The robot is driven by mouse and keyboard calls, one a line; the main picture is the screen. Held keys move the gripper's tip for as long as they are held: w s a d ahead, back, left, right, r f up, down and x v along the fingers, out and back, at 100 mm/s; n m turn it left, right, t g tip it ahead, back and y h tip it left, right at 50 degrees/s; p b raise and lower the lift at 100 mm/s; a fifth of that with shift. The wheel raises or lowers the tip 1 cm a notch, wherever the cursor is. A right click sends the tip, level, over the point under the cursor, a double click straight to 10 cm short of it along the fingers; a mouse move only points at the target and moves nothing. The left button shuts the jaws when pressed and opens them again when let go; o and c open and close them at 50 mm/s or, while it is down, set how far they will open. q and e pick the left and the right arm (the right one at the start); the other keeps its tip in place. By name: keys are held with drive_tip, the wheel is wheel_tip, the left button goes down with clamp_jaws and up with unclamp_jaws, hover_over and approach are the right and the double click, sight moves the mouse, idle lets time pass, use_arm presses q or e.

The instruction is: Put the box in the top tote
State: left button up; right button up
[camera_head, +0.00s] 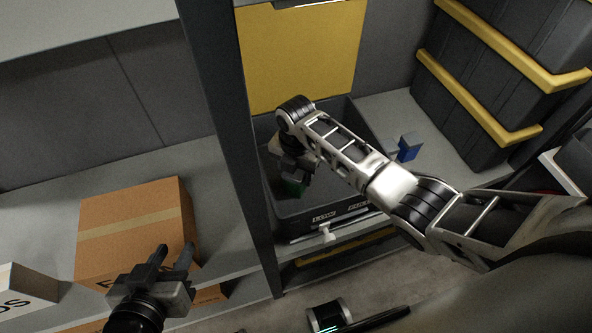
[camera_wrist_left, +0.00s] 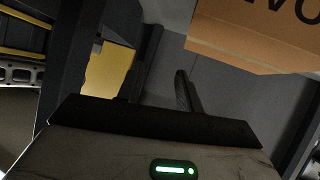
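A large cardboard box (camera_head: 135,222) with a tan tape strip stands on the left shelf. A cardboard box with dark lettering (camera_wrist_left: 255,40) shows at the upper right of the left wrist view. My left gripper (camera_head: 172,256) is in front of the cardboard box, its two fingers apart with nothing between them; I cannot tell if they touch it. A dark open tote (camera_head: 290,211) with a white-lettered label stands in the middle bay. My right gripper (camera_head: 290,168) reaches down into it, close to a small green thing (camera_head: 294,189). The arm hides its fingertips.
A small blue block (camera_head: 408,148) lies on the shelf right of the tote. Dark totes with yellow bars (camera_head: 490,95) are stacked at the right. A dark upright post (camera_head: 228,130) separates the left shelf from the tote's bay. A white box (camera_head: 25,290) is at lower left.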

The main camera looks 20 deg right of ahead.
drive_tip(key=shift+o, duration=0.9)
drive_tip(key=shift+r, duration=0.35)
use_arm(q)
drive_tip(key=r+p, duration=0.1)
drive_tip(key=p, duration=0.2)
drive_tip(key=shift+s, duration=0.1)
use_arm(e)
wheel_tip(320, 180, up, 12)
drive_tip(key=shift+f, duration=0.15)
